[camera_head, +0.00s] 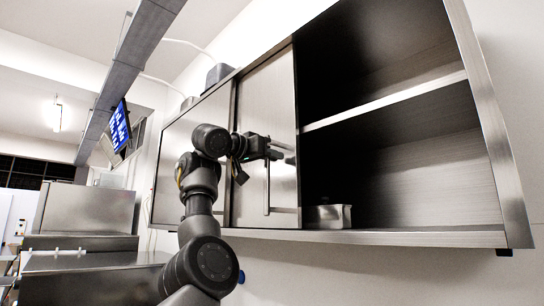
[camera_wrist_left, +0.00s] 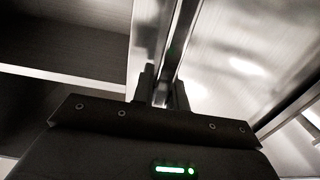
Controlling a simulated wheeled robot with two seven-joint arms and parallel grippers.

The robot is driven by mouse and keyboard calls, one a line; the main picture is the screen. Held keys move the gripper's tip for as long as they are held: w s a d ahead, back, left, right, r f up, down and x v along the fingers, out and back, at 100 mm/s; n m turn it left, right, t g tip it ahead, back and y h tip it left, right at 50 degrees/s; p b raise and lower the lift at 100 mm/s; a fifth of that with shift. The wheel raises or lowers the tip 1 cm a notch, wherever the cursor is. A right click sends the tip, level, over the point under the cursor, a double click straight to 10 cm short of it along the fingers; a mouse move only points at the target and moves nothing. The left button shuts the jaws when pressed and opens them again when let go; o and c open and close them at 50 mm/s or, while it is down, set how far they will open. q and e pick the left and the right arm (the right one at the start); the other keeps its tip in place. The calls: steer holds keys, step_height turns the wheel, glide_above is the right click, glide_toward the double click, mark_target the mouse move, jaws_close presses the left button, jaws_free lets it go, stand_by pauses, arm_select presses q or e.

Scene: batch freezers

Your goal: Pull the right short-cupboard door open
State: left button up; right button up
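The steel cupboard hangs on the wall, and its right half stands uncovered, showing a dark inside with one shelf (camera_head: 390,101). The right door (camera_head: 267,95) is a flat steel panel in the middle, beside the left door (camera_head: 191,125). It carries a long upright bar handle (camera_head: 267,193). My left gripper (camera_head: 279,154) is at the handle's upper part. In the left wrist view, the gripper's two fingers (camera_wrist_left: 163,90) stand close on either side of the handle bar (camera_wrist_left: 176,45) and appear shut on it. My right gripper is not in view.
A small steel container (camera_head: 328,215) stands on the cupboard floor just right of the door's edge. Grey boxes (camera_head: 217,75) sit on top. Steel machines (camera_head: 85,210) stand at lower left, and a blue screen (camera_head: 119,126) hangs beyond.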

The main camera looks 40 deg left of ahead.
arm_select(q)
steer(key=shift+a, duration=0.1)
jaws_close()
steer(key=a+p, duration=0.3)
steer(key=a, duration=0.5)
steer(key=shift+w+a+p, duration=0.35)
steer(key=shift+w+a, duration=0.05)
steer(key=o, duration=0.7)
jaws_free()
steer(key=s+b, duration=0.2)
steer(key=s, duration=0.1)
steer(key=s+b, duration=0.2)
steer(key=s, duration=0.2)
steer(key=s+b, duration=0.2)
steer(key=s, duration=0.1)
steer(key=shift+s+a, duration=0.4)
